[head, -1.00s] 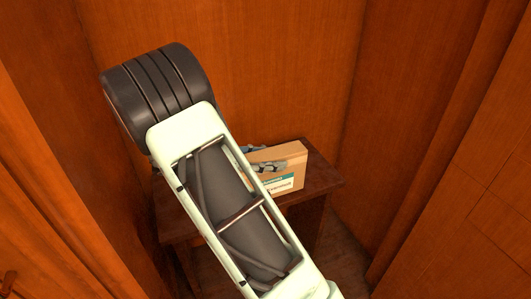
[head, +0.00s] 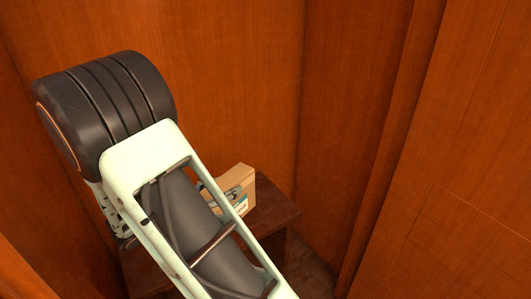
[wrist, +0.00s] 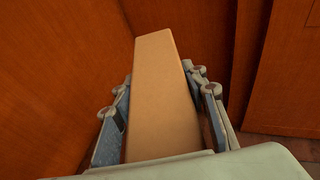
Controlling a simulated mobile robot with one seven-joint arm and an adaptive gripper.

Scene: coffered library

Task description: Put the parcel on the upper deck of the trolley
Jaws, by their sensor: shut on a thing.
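In the head view part of my gripper (head: 238,197) shows against the parcel. No trolley is in view.
The small dark table (head: 278,217) stands in a corner between wood-panelled walls (head: 230,80). Panelling (head: 450,150) also rises close on the right. A strip of floor (head: 314,275) shows to the right of the table.

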